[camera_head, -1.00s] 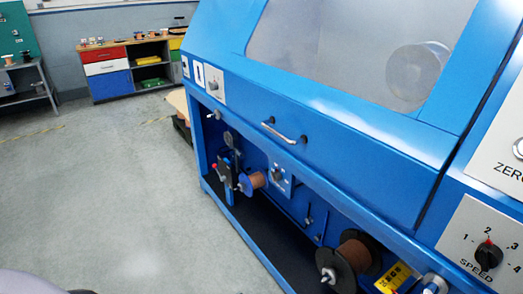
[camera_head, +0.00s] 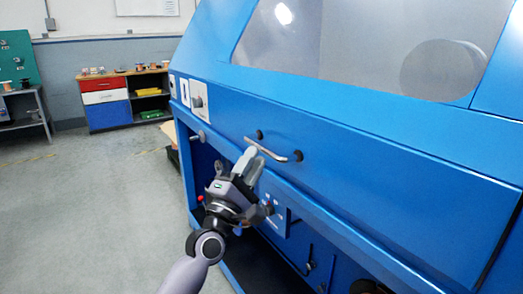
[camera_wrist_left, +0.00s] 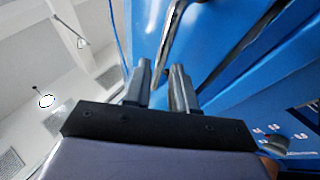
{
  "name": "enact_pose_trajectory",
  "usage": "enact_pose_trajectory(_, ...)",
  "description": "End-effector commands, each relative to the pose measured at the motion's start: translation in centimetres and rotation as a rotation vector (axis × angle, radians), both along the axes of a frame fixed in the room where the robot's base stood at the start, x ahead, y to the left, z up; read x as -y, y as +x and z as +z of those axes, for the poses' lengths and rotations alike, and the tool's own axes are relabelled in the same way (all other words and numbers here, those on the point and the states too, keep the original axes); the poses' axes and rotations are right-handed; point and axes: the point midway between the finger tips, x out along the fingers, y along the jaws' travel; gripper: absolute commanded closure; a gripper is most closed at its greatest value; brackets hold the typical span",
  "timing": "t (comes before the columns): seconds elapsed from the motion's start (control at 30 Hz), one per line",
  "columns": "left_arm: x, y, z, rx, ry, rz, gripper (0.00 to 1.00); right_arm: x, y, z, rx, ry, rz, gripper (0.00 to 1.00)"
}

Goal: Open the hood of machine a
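The hood of machine a (camera_head: 370,140) is a blue sloped cover with a clear window, and it looks closed. Its metal handle (camera_head: 273,150) is a short bar on two dark mounts along the lower front. My left gripper (camera_head: 250,163) is at the left end of the handle, close below it. In the left wrist view its two fingers (camera_wrist_left: 160,75) are apart with an empty gap, and the handle (camera_wrist_left: 172,35) runs just beyond the tips. I cannot tell whether they touch it. My right gripper is not in view.
Below the hood is an open bay in the blue frame, with parts partly hidden by my left arm. A knob panel (camera_head: 198,100) sits left of the handle. A cabinet with coloured drawers (camera_head: 107,97) stands at the back left. The grey floor (camera_head: 80,210) on the left is clear.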

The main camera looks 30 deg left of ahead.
Motion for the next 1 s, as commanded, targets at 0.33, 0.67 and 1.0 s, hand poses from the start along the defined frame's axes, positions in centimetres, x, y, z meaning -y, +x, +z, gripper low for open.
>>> enact_pose_trajectory(0.33,-0.2,3.4,1.9,-0.002,0.003,0.000,0.75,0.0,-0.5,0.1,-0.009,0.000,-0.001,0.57)
enact_pose_trajectory(0.67,-0.2,3.9,2.2,-0.003,0.004,0.001,0.75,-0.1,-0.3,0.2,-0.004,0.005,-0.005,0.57)
enact_pose_trajectory(1.0,-0.2,3.8,2.2,-0.004,0.004,0.000,1.00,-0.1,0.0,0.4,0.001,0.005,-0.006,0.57)
